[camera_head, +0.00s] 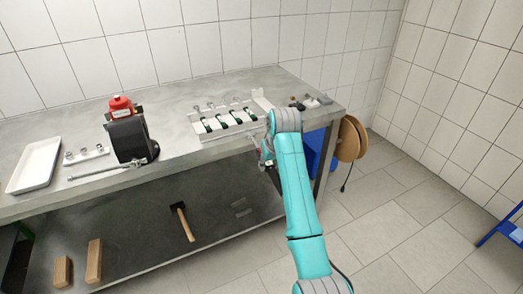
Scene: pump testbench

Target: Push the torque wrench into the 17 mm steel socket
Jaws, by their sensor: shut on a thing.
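My gripper (266,153) is at the front edge of the bench, right of the middle, mostly hidden behind my turquoise arm. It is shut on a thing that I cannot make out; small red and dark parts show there. A long thin metal tool (100,173), which looks like a wrench, lies near the front edge at the left, well away from my gripper. Behind it, a light rail (87,156) carries a few small steel sockets. Their sizes cannot be read, so I cannot tell which is the 17 mm one.
A white tray (35,165) is at the far left. A white block with several green-and-black parts (224,124) is left of my arm. Small parts (311,101) lie at the right end.

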